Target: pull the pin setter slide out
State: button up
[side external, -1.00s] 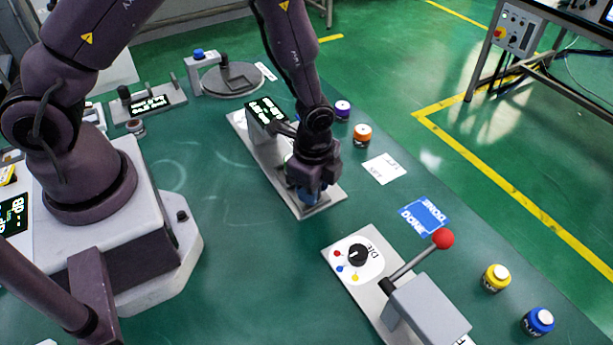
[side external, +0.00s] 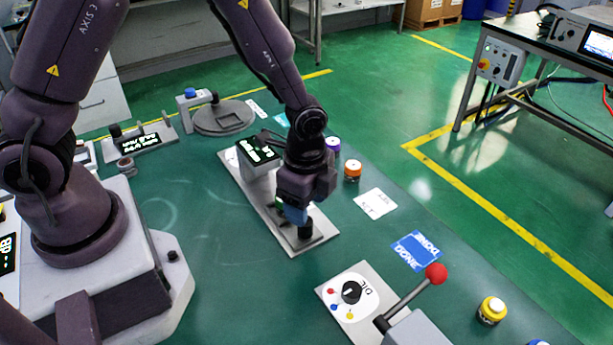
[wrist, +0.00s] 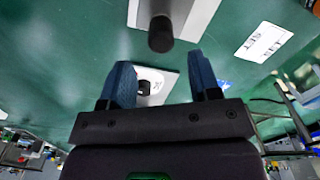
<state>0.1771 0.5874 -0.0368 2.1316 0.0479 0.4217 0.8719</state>
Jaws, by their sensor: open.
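A long metal plate device with a display box (side external: 258,160) lies in the middle of the bench; I take it to be the pin setter. A black knob (side external: 305,230) stands upright near the near end of its plate (side external: 292,248). The knob also shows in the wrist view (wrist: 160,34), in front of the plate (wrist: 200,12). My gripper (side external: 294,213) is low over the plate, just to the display side of the knob. Its blue fingers (wrist: 163,74) are apart with nothing between them. Whether a finger touches the knob cannot be told. The arm hides part of the slide.
A die selector plate (side external: 352,292) and a red-balled lever (side external: 435,274) stand at the near right. Orange (side external: 352,171) and purple (side external: 333,145) buttons, a white card (side external: 376,203) and a blue card (side external: 416,250) lie right of the device.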

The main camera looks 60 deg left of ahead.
notch_tip(320, 180, up, 7)
jog(key=shift+f, duration=0.1)
dwell(0.4)
jog(key=s+a+r+n+t, duration=0.2)
jog(key=s+r+n, duration=0.4)
jog(key=r, duration=0.3)
jog(key=s+a+r+n+t, duration=0.3)
jog(key=s+a+r+n, duration=0.2)
jog(key=r, duration=0.5)
jog(key=shift+s+n+t, duration=0.3)
jog(key=shift+s+n, duration=0.6)
jog(key=shift+s, duration=0.3)
